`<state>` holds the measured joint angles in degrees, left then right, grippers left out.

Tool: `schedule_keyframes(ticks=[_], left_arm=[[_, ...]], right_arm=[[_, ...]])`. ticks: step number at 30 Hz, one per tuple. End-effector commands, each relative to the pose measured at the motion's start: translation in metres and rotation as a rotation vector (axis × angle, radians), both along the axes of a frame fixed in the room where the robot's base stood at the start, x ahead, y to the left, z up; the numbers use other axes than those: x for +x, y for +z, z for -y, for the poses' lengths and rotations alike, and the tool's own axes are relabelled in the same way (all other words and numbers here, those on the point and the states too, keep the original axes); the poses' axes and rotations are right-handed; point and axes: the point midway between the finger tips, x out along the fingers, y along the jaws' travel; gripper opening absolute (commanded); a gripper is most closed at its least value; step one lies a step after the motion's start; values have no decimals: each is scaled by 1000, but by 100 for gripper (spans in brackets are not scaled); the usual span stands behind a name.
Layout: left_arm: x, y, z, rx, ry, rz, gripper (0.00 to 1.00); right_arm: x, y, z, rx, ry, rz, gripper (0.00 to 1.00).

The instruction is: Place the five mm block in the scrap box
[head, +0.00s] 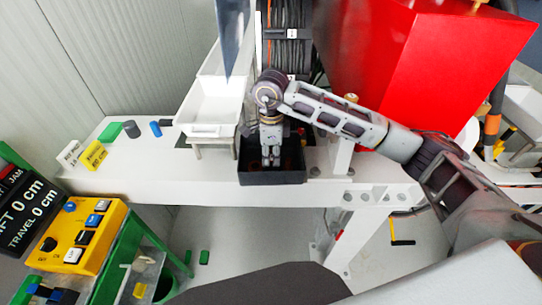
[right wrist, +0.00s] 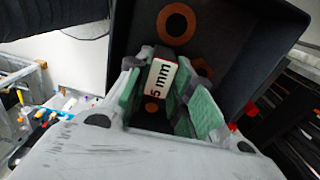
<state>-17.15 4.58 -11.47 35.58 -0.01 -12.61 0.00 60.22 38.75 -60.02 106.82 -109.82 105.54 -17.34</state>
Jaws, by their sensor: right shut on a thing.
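The five mm block (right wrist: 161,80), white with a red edge and "5 mm" printed on it, sits between the green-padded fingers of my right gripper (right wrist: 165,90). The gripper is shut on it. In the head view my right gripper (head: 271,157) points down over the black scrap box (head: 272,178) and hides the block. In the right wrist view the box's dark wall (right wrist: 245,45) rises around the far side of the block. I cannot tell whether the block touches the box floor. My left gripper is not in view.
Orange-brown rings (right wrist: 176,24) lie in the box. A white tray (head: 212,105) on a small stand is left of the box. Several small blocks and signs (head: 93,154) stand at the bench's left end. A large red housing (head: 400,60) rises behind my right arm.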

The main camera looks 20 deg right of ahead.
Motion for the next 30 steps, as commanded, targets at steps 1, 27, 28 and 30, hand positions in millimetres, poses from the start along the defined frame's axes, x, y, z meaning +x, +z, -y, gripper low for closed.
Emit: schedule_keyframes(ticks=[1, 27, 28, 30], left_arm=[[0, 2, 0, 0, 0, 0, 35], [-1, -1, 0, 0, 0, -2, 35], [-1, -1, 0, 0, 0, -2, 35], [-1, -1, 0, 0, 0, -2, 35]], right_arm=[[0, -4, 0, -1, 0, -1, 0], [0, -12, 0, 0, 1, 0, 44], [0, -12, 0, 0, 1, 0, 44], [0, -12, 0, 0, 1, 0, 44]])
